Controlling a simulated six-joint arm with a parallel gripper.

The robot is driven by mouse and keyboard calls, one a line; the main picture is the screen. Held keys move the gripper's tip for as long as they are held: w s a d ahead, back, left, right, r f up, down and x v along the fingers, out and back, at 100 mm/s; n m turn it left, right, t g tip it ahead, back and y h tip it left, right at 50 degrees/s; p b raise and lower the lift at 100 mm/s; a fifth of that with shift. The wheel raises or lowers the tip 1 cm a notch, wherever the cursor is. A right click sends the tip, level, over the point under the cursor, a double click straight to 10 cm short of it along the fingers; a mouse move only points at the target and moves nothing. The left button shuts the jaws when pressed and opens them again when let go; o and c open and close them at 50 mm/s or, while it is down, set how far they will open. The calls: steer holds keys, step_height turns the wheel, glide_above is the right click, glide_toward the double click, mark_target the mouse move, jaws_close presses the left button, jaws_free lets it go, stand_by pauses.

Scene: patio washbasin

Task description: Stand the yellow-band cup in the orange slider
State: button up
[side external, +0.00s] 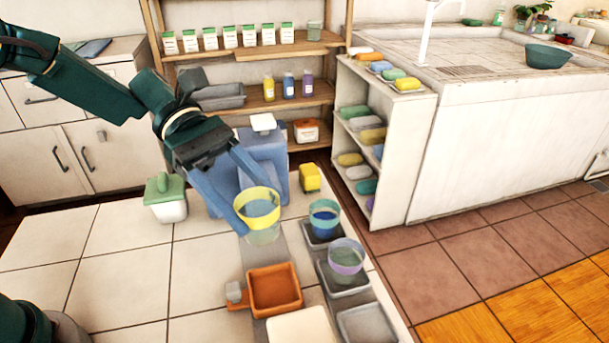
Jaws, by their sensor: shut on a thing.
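The yellow-band cup (262,205) is clear with a wide yellow band at its rim. My gripper (260,210), with blue fingers, comes down from the upper left and is shut on this cup. The cup looks about upright, behind the orange slider; I cannot tell whether its base is clear of the table.
A blue-band cup (323,222) and a purple-band cup (346,260) stand in grey trays on the right; a third grey tray (367,325) looks empty. A white block (302,328) lies in front. A blue container (262,155) stands behind the gripper.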

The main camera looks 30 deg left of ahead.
steer(key=a+n+t, duration=0.1)
steer(key=a, duration=0.8)
glide_above(267, 287)
steer(key=shift+n+t, duration=0.4)
step_height(267, 287, down, 7)
steer(key=shift+a+r, duration=0.1)
steer(key=shift+r, duration=0.05)
steer(key=shift+f, duration=2)
steer(key=o, duration=1)
steer(key=shift+f, duration=0.15)
steer(key=shift+o, duration=0.2)
